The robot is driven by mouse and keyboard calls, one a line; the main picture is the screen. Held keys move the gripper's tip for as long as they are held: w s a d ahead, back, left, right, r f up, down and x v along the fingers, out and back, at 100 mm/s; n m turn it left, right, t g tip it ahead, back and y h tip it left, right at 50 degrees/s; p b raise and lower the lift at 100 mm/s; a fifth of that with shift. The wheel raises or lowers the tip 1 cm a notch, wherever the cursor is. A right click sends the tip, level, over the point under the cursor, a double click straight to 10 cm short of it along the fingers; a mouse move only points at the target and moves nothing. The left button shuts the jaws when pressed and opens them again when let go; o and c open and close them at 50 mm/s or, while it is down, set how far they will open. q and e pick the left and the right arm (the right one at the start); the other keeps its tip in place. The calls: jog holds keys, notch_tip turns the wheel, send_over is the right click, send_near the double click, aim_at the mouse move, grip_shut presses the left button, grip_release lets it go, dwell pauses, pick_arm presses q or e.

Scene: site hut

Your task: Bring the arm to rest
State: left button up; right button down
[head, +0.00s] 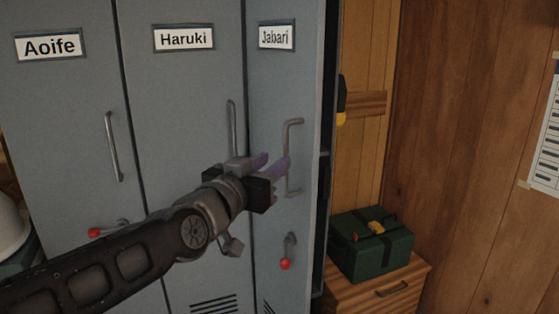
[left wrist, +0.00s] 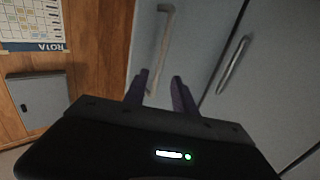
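My left gripper (head: 273,162) is in front of the grey lockers, near the handle (head: 293,158) of the door labelled Jabari (head: 277,90). Its two purple fingers are apart. My left forearm reaches in from the lower left and hides part of the Haruki door (head: 185,100). My right gripper is not in view.
The Jabari door appears ajar, with a dark gap at its right edge. Red-knobbed levers (head: 285,264) sit low on the doors; one (head: 95,232) lies sideways. A green box (head: 370,250) stands on a wooden cabinet (head: 400,284). A white helmet (head: 10,228) is at far left.

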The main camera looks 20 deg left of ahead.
pick_arm(q)
jog(key=shift+v, duration=0.75)
jog(key=w+d+f+n+g+p, duration=0.1)
jog(key=w+d+f+g, duration=0.1)
jog(key=f, duration=0.8)
jog(key=w+d+f+n+g+p, duration=0.1)
jog(key=w+f+n+g, duration=0.1)
jog(key=f, duration=0.8)
jog(key=s+d+f+g+p, duration=0.1)
jog(key=s+d+f+g, duration=0.1)
jog(key=f, duration=0.7)
jog(key=s+d+f+g+p, duration=0.1)
jog(key=s+f+g, duration=0.15)
jog(key=f, duration=0.75)
jog(key=s+d+f+g+p, duration=0.1)
jog(key=s+f+g, duration=0.3)
jog(key=s+f, duration=0.6)
jog(key=s+d+f+n+g+p, duration=0.1)
jog(key=s+d+f+g+p, duration=0.1)
jog(key=s+f, duration=0.9)
jog(key=s+d+g, duration=0.1)
jog(key=s+g, duration=0.1)
jog(key=s, duration=0.3)
jog(key=shift+f+p, duration=0.25)
jog(key=shift+p, duration=0.05)
